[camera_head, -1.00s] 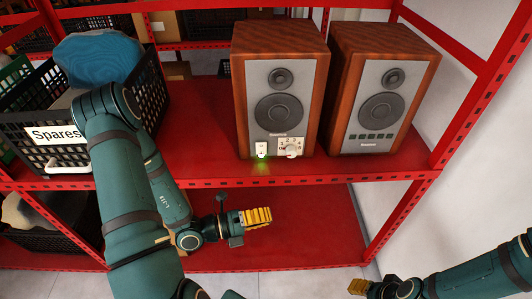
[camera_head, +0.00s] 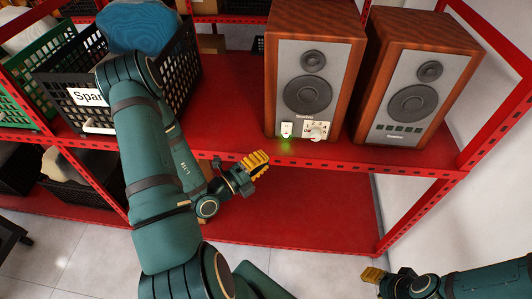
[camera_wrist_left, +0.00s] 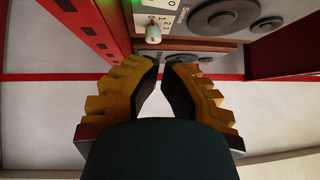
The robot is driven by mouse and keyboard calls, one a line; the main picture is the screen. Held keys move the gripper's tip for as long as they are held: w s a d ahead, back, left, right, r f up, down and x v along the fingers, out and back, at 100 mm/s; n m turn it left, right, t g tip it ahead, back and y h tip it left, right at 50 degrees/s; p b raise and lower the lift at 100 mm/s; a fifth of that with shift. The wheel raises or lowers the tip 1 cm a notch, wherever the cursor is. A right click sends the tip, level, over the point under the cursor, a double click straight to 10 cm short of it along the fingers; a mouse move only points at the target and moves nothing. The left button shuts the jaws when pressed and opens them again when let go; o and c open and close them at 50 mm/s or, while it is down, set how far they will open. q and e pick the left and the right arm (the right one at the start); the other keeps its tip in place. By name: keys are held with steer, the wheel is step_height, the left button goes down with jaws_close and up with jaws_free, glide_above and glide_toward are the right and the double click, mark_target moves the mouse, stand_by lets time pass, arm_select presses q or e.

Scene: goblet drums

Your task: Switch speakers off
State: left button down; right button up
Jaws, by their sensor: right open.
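Two wooden speakers stand on the red shelf: a left speaker (camera_head: 289,75) and a right speaker (camera_head: 412,91). At the left one's lower front are a small white switch (camera_head: 287,129) with a glowing green light under it, and a numbered white knob (camera_head: 318,131). The knob also shows in the left wrist view (camera_wrist_left: 154,34), upside down beyond my fingertips. My left gripper (camera_head: 257,160) is apart from the speaker, just below and left of the switch. Its yellow fingertips are close together with nothing seen between them. My right gripper (camera_head: 373,276) is open, low at right, away from the speakers.
A black crate labelled Spares (camera_head: 90,97) with a blue thing (camera_head: 140,27) in it is left of the speakers, partly behind my left arm. A red shelf post and a white wall bound the right side. The lower shelf (camera_head: 300,205) is mostly bare.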

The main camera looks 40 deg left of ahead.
mark_target(287, 129)
arm_select(q)
steer(key=x, duration=0.3)
steer(key=a+x, duration=0.1)
steer(key=x, duration=0.6)
steer(key=shift+w+a+r, duration=0.1)
steer(key=shift+w+a, duration=0.1)
steer(key=shift+a, duration=0.15)
steer(key=shift+w+a+r, duration=0.1)
steer(key=shift+w+a, duration=0.3)
steer(key=shift+w, duration=0.15)
